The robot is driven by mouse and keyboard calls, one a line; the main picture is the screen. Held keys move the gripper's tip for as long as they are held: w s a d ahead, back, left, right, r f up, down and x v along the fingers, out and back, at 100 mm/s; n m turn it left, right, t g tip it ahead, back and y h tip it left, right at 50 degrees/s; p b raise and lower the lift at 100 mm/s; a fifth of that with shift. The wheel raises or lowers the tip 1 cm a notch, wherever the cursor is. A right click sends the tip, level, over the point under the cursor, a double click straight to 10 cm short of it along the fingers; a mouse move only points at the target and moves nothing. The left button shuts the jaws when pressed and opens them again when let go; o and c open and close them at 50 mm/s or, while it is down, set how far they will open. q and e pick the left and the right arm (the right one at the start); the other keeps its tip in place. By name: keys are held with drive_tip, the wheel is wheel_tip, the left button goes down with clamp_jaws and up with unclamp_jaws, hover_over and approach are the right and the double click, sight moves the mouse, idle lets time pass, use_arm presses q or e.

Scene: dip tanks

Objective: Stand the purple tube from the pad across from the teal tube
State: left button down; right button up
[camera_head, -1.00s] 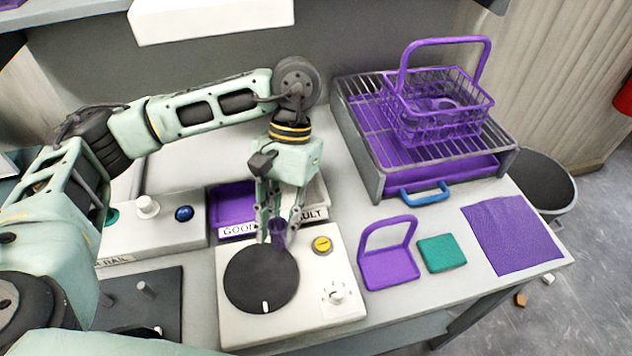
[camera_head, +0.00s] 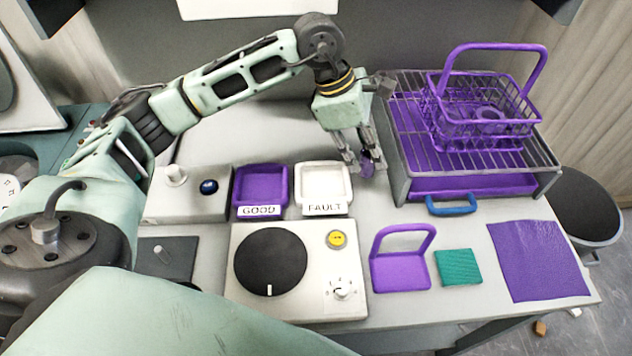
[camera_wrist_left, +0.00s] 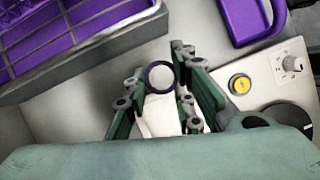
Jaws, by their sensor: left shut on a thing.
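My left gripper (camera_head: 366,168) is shut on a small purple tube (camera_head: 368,162), in the air between the FAULT tray and the wire rack. In the left wrist view the tube (camera_wrist_left: 160,77) shows end-on as a dark purple ring between the fingertips (camera_wrist_left: 158,82). I cannot make out a teal tube in either view. A flat teal square (camera_head: 457,267) lies at the front of the table, right of a purple handled piece (camera_head: 402,271). A dark pad (camera_head: 176,257) with a short peg is at the left. My right gripper is not in view.
A wire rack (camera_head: 405,150) carries a purple basket (camera_head: 480,125) with a tall handle. A purple tray (camera_head: 261,191) marked GOOD and a white tray (camera_head: 323,189) marked FAULT stand behind a white box (camera_head: 318,290) with a black disc. A purple cloth (camera_head: 540,260) lies at right.

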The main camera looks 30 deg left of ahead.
use_arm(q)
drive_tip(key=w+r+n+t+y, duration=0.1)
drive_tip(key=w+r+n+t, duration=0.1)
drive_tip(key=w+n, duration=0.25)
drive_tip(key=shift+n, duration=0.55)
drive_tip(key=f, duration=0.2)
drive_tip(key=f+p, duration=0.1)
drive_tip(key=f, duration=0.2)
drive_tip(key=f+p, duration=0.1)
drive_tip(key=f, duration=0.1)
drive_tip(key=shift+s+a+f, duration=0.2)
drive_tip(key=shift+s+a, duration=0.05)
drive_tip(key=shift+a, duration=0.1)
wheel_tip(320, 180, down, 3)
drive_tip(key=shift+r+p, duration=0.1)
drive_tip(key=shift+p, duration=0.35)
drive_tip(key=c, duration=1.9)
unclamp_jaws()
drive_tip(key=shift+f, duration=0.2)
drive_tip(key=shift+c, duration=0.2)
drive_tip(key=o, duration=0.5)
drive_tip(key=shift+c, duration=0.2)
drive_tip(key=shift+r, duration=0.1)
